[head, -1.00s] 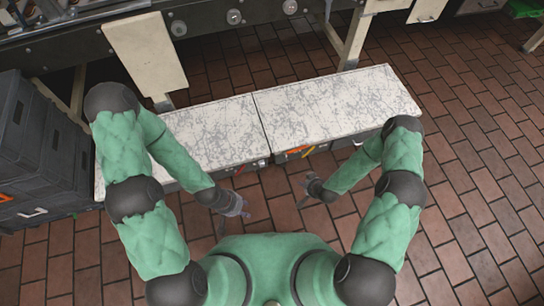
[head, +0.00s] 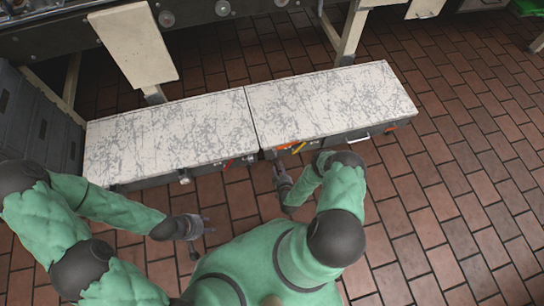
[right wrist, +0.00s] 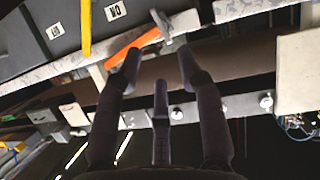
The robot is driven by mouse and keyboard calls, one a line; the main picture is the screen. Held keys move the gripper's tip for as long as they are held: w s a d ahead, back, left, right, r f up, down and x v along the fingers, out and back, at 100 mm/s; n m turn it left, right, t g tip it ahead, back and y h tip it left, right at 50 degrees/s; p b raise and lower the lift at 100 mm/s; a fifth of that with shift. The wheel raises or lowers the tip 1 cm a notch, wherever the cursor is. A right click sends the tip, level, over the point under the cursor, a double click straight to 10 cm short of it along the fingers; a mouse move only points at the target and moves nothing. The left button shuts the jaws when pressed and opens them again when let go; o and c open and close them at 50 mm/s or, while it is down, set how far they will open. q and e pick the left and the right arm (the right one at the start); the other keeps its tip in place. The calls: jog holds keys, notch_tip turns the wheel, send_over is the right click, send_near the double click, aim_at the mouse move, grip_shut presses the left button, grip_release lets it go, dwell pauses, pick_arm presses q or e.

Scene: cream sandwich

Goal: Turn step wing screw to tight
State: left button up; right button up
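The step (head: 170,135) is a long low bench with a scratched white top in two sections. Small yellow and red-orange parts show on its front near the middle seam. My right gripper (head: 279,168) is close to the front there. In the right wrist view its fingers (right wrist: 160,75) are spread and empty, just below an orange handle (right wrist: 135,46). A small grey piece (right wrist: 160,24) at the handle's end may be the wing screw; I cannot tell for sure. My left gripper (head: 204,227) is over the floor, in front of the left section, with fingers apart and empty.
A yellow bar (right wrist: 86,28) and printed labels (right wrist: 115,11) are near the orange handle. Grey crates (head: 40,125) stand at the left. A conveyor frame (head: 240,45) runs behind the step. The brick floor (head: 450,190) at the right is clear.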

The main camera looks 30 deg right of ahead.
aim_at(275, 153)
jog(key=b+x, duration=0.3)
jog(key=x, duration=0.6)
jog(key=shift+w+b, duration=0.35)
jog(key=shift+b, duration=0.05)
jog(key=shift+d+f, duration=0.1)
jog(key=shift+d, duration=0.05)
grip_shut()
